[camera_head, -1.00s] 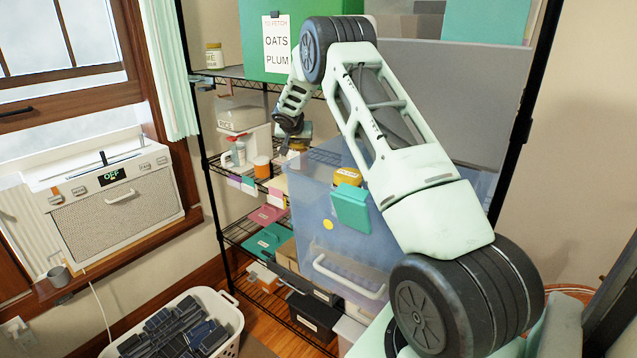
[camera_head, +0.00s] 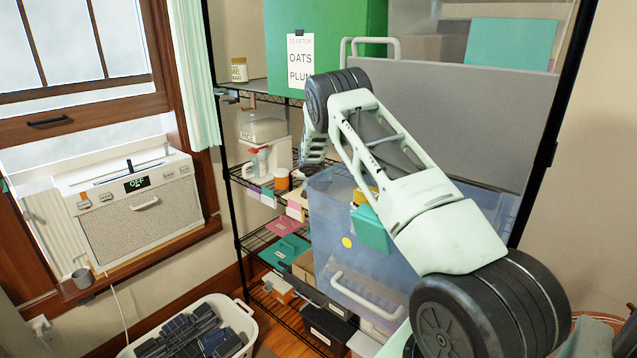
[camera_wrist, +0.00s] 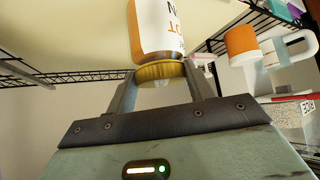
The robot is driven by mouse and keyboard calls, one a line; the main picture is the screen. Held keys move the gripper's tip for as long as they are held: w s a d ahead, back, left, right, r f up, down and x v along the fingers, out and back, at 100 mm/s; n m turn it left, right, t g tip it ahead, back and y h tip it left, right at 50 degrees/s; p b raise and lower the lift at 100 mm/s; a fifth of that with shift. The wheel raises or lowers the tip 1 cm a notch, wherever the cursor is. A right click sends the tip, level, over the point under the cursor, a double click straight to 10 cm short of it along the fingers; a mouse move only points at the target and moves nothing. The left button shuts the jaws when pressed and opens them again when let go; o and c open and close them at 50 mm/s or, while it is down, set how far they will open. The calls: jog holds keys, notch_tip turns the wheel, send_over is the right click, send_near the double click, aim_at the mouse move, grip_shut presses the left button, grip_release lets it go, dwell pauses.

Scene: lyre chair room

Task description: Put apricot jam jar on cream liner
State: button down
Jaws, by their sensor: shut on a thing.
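My gripper (camera_wrist: 161,76) is shut on the gold lid of a jar (camera_wrist: 158,28) in the wrist view. The jar has an orange and white label with partly cut-off letters, "OT" among them; I take it as the apricot jam jar.
On the shelf stand an orange container (camera_head: 282,180) and a white jug (camera_head: 258,163). A translucent blue bin (camera_head: 335,235) fills the shelf's right side. A small jar (camera_head: 239,70) sits on the upper shelf, beside a green box (camera_head: 340,40). Teal and pink pieces lie lower.

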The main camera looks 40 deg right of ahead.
jog(key=c, duration=0.6)
grip_release()
jog(key=shift+f, duration=0.1)
jog(key=shift+o, duration=0.2)
jog(key=b+v, duration=0.4)
jog(key=v, duration=0.8)
